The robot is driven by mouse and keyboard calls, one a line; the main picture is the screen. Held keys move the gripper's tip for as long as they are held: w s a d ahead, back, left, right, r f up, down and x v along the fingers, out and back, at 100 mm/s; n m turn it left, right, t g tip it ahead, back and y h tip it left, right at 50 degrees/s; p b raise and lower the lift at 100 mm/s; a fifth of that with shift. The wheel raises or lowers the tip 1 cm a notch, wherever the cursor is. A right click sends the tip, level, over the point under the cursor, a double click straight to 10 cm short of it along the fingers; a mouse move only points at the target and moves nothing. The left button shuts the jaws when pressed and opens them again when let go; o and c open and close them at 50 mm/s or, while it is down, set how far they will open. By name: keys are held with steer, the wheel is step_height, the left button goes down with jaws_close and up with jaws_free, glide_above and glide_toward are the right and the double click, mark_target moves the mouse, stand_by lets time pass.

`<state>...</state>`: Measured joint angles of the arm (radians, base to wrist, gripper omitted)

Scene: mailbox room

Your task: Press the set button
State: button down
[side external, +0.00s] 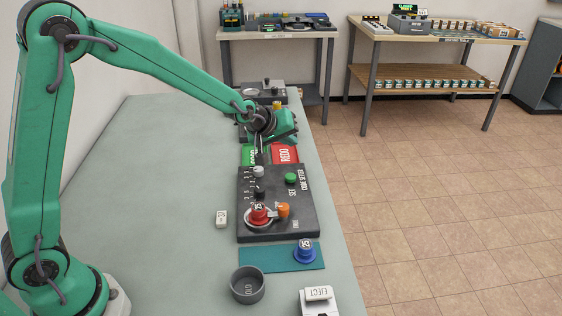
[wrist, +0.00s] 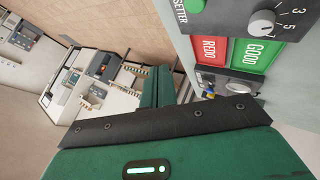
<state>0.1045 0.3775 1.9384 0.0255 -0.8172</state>
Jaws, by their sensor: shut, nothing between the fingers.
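The green set button (side external: 291,178) sits on the dark code setter panel (side external: 278,203), beside the word SET. In the wrist view a green button (wrist: 194,5) is cut off by the top edge, on the panel's dark face (wrist: 230,14). My gripper (side external: 261,154) is shut and empty, past the panel's far end, over the green and red pads. It is apart from the button, which lies nearer the side camera and to the right. My fingertips are small and partly hidden in the side view.
The GOOD pad (wrist: 255,53) and REDO pad (wrist: 210,51) adjoin the panel. The panel also carries a grey knob (side external: 258,171), an orange knob (side external: 283,210) and a red piece (side external: 260,216). A blue piece (side external: 305,252) stands on a teal mat (side external: 262,259).

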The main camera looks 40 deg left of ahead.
mark_target(288, 178)
steer(key=shift+f, duration=4.25)
steer(key=shift+f, duration=0.95)
steer(key=shift+r, duration=1)
steer(key=shift+r, duration=2.5)
steer(key=shift+s+r, duration=0.1)
